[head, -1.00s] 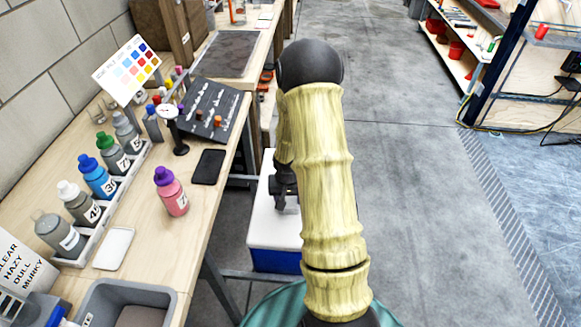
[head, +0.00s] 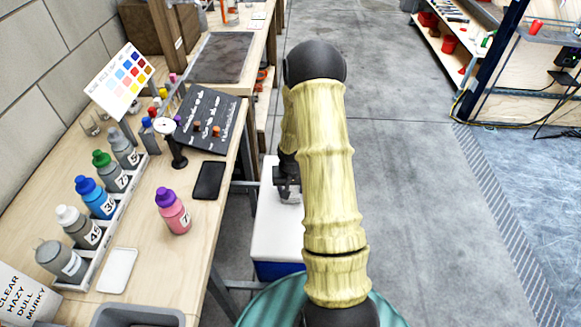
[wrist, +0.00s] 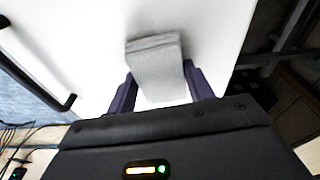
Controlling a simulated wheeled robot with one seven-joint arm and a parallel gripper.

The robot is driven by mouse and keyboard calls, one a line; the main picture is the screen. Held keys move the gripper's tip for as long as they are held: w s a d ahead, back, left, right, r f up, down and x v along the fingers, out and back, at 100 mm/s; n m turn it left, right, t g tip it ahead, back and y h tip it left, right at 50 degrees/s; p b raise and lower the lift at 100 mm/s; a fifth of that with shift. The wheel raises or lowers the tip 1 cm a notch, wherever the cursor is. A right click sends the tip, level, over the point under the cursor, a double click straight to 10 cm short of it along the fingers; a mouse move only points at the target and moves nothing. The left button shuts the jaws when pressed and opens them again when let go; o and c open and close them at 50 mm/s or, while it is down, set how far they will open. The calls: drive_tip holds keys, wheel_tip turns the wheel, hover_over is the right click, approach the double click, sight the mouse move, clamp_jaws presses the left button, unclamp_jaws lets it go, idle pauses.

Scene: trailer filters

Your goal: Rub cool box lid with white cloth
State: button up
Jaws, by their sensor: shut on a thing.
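The cool box is a blue box (head: 278,270) with a white lid (head: 276,232), on the floor beside the workbench. In the wrist view the white lid (wrist: 90,55) fills most of the picture. My gripper (wrist: 160,90) is shut on the white cloth (wrist: 155,68), which looks light grey and folded between the two dark fingers. The cloth lies over or against the lid; I cannot tell how firmly it touches. In the head view my gripper (head: 288,190) is over the lid, partly hidden by my arm.
The workbench (head: 150,225) on the left holds a pink bottle (head: 173,213), a black phone-like slab (head: 208,180), a rack of several bottles (head: 95,200) and a dark board (head: 207,118). A dark handle (wrist: 50,95) shows by the lid. Open floor (head: 400,200) lies right.

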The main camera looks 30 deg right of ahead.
drive_tip(key=r+p, duration=0.1)
drive_tip(key=r, duration=0.1)
drive_tip(key=r+p, duration=0.1)
drive_tip(key=shift+s+r, duration=0.2)
drive_tip(key=shift+r, duration=0.2)
drive_tip(key=shift+r+p, duration=1.6)
drive_tip(key=shift+r, duration=0.35)
